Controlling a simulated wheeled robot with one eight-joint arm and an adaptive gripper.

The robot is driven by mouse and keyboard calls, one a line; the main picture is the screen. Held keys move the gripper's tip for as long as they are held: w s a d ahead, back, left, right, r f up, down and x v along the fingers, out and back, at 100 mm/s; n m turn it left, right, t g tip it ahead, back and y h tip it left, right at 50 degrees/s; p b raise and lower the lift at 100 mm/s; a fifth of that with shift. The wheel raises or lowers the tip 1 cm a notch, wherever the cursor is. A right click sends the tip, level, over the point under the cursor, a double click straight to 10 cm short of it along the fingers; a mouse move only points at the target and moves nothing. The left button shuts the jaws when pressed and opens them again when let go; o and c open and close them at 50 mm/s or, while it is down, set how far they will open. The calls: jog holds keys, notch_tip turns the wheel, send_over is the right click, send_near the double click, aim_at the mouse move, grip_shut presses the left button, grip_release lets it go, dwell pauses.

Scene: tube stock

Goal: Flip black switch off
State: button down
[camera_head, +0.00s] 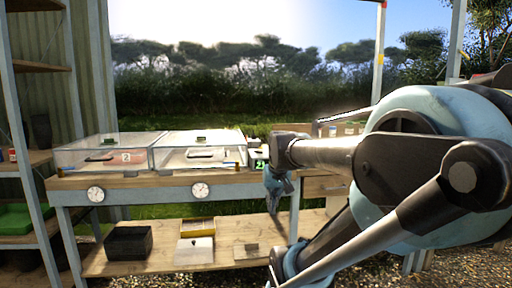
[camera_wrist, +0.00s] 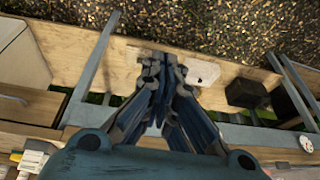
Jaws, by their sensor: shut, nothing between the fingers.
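I cannot make out a black switch clearly in either view. A small dark unit with a green number label (camera_head: 258,160) stands on the bench at the right end of the clear cases, partly hidden by my arm. My gripper (camera_head: 273,207) points down in front of the bench, right of the dials and below the worktop edge. In the wrist view my gripper (camera_wrist: 163,62) has its fingers together, with nothing held between them. It is over the lower shelf and touches no visible object.
Two clear cases (camera_head: 100,152) (camera_head: 198,150) stand on the bench, above two round dials (camera_head: 95,193) (camera_head: 200,190). The lower shelf (camera_head: 150,268) holds a black box (camera_head: 128,243), a white-topped box (camera_head: 194,251) and a yellow tray (camera_head: 197,226). Shelving stands at left.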

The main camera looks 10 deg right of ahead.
jog(key=w+r+t, duration=0.1)
jog(key=w+r, duration=0.6)
jog(key=w, duration=0.5)
jog(key=w+d+r+t, duration=0.1)
jog(key=w+r+t, duration=0.1)
jog(key=w+r, duration=0.6)
jog(key=w+d+r+m+t, duration=0.1)
jog(key=w+r, duration=0.6)
jog(key=w, duration=1)
jog(key=shift+w+d+r+t+y, duration=0.15)
jog(key=shift+d+r+t+y, duration=0.1)
jog(key=shift+t+y, duration=0.2)
send_over(256, 151)
jog(key=f, duration=0.7)
jog(key=shift+w+d, duration=0.2)
jog(key=shift+d, duration=0.05)
jog(key=f, duration=0.3)
jog(key=shift+w+a, duration=0.1)
jog(key=shift+a, duration=0.15)
jog(key=shift+a+f, duration=0.1)
jog(key=shift+f, duration=0.45)
